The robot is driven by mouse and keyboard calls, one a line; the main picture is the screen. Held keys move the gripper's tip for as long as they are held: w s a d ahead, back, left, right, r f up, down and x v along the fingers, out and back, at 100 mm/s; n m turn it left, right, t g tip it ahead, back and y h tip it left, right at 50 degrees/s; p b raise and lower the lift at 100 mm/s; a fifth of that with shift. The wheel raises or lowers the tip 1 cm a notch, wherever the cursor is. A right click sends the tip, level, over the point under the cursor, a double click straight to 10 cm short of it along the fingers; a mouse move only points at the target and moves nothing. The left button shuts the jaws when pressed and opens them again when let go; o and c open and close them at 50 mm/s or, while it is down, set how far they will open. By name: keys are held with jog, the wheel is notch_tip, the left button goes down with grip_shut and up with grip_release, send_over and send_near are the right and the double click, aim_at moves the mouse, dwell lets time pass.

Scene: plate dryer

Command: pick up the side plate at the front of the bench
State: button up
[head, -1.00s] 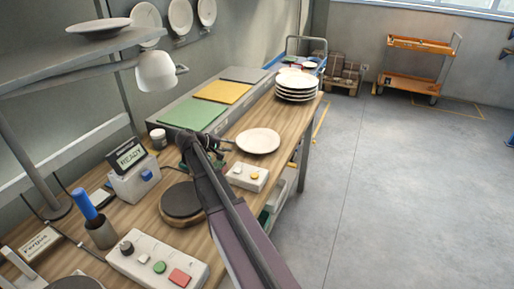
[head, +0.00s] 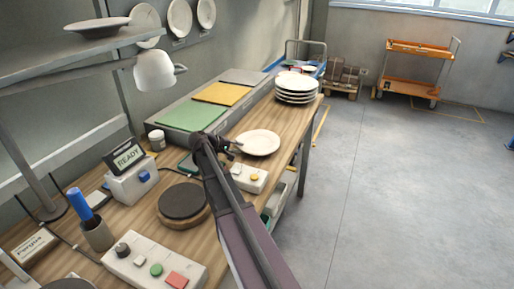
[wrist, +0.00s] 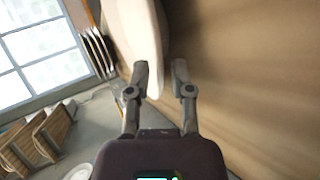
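The white side plate (head: 260,141) lies flat on the wooden bench (head: 230,200), near its right edge in the head view. In the wrist view the plate (wrist: 133,30) fills the upper middle, seen nearly edge-on. My gripper (wrist: 160,75) is open there. One finger overlaps the plate's face and the other is over the bench side, with the rim showing between them. I cannot tell whether either finger touches the plate. In the head view my gripper (head: 236,147) is at the plate's left rim, small and partly hidden by my wrist.
A stack of several plates (head: 296,95) stands farther back on the bench. A long unit with green and yellow panels (head: 192,117) runs behind. A round dark pad (head: 184,200) lies nearer.

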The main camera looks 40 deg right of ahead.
jog(key=shift+x, duration=1)
grip_shut()
